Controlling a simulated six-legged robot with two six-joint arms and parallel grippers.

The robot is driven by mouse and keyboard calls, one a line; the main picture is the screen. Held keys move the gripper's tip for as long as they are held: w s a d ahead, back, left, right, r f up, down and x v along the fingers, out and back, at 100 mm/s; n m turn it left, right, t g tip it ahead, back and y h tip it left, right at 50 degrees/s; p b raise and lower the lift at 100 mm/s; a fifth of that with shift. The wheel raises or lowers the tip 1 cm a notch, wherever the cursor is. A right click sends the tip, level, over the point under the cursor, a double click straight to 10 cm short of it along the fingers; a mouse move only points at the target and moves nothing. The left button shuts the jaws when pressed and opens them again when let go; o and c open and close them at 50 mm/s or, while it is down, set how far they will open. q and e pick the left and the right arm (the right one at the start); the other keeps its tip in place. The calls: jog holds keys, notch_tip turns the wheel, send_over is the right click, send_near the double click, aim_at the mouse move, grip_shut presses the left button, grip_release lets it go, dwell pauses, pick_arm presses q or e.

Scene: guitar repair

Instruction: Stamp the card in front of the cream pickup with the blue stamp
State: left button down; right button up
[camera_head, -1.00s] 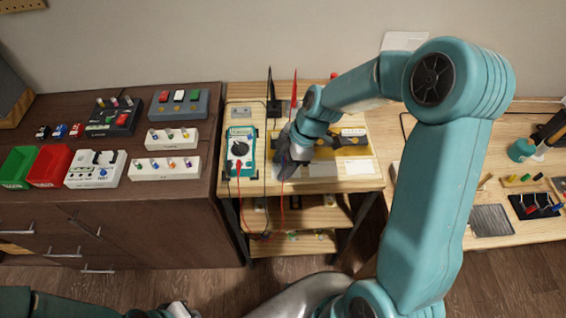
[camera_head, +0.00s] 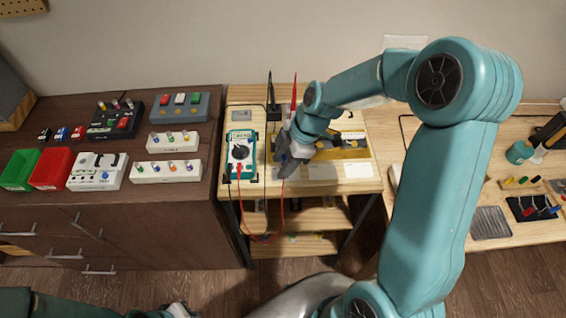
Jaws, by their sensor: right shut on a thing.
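My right gripper (camera_head: 286,164) is over the left part of the small light-wood table, beside the multimeter. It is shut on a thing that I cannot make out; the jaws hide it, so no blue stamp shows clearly. Pale cards lie along the table's front: one in the middle (camera_head: 322,173) and one at the right (camera_head: 358,171). Behind them is a yellow board (camera_head: 345,154) with pickups, largely hidden by my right arm. I cannot tell which is the cream pickup. My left gripper (camera_head: 178,310) is only partly in view at the bottom edge.
A teal multimeter (camera_head: 240,152) with red and black leads stands left of the gripper. A red probe (camera_head: 294,96) stands upright behind it. The dark cabinet (camera_head: 120,215) at left carries boxes and a red bin (camera_head: 50,168). Another wooden bench (camera_head: 490,245) is at right.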

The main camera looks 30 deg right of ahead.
aim_at(283, 157)
notch_tip(283, 157, up, 4)
jog(key=shift+w+f+p, duration=0.1)
jog(key=shift+f+p, duration=0.15)
jog(key=shift+p, duration=0.5)
jog(key=shift+r, duration=0.65)
